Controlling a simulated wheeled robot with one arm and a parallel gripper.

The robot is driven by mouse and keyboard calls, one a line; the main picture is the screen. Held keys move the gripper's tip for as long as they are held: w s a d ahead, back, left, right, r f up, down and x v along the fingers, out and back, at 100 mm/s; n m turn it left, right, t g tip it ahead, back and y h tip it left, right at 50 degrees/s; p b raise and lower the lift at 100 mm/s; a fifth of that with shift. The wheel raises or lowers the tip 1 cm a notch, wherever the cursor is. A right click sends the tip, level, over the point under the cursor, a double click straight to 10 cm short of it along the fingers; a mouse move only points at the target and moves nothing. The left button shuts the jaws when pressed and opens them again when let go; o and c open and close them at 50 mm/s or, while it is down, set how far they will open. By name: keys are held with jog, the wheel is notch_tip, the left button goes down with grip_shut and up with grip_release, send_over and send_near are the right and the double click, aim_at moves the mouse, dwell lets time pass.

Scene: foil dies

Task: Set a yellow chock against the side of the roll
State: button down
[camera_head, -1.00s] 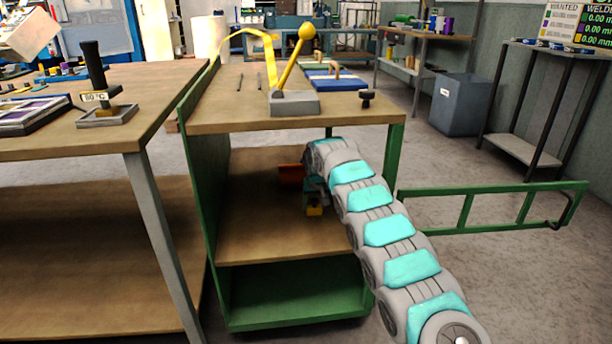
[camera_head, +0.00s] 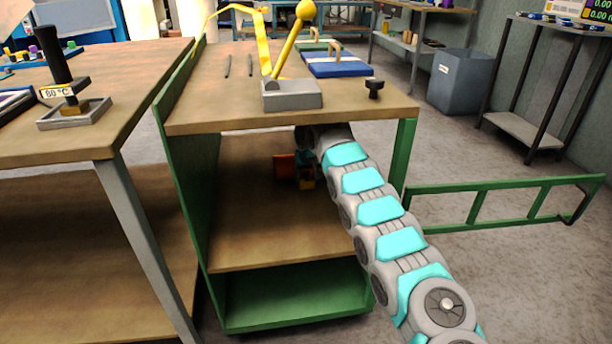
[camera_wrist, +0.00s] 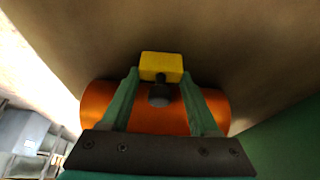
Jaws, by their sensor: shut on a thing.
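The orange roll (camera_head: 284,167) lies on the middle shelf of the green cart, far back. In the wrist view the roll (camera_wrist: 150,117) is partly behind my fingers. My gripper (camera_wrist: 160,80) has green fingers shut on the yellow chock (camera_wrist: 161,63), at its dark grey knob. My arm hides part of the shelf.
The cart's wooden top (camera_head: 210,100) is close above my arm, with a yellow-handled lever on a grey block (camera_head: 291,95). Its green side panel (camera_head: 190,170) bounds the shelf at left. A green open gate (camera_head: 500,208) stands right. The front of the shelf (camera_head: 265,235) is clear.

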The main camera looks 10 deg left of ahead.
jog(key=shift+s+f, duration=0.1)
jog(key=shift+f, duration=0.1)
jog(key=shift+c, duration=0.7)
grip_release()
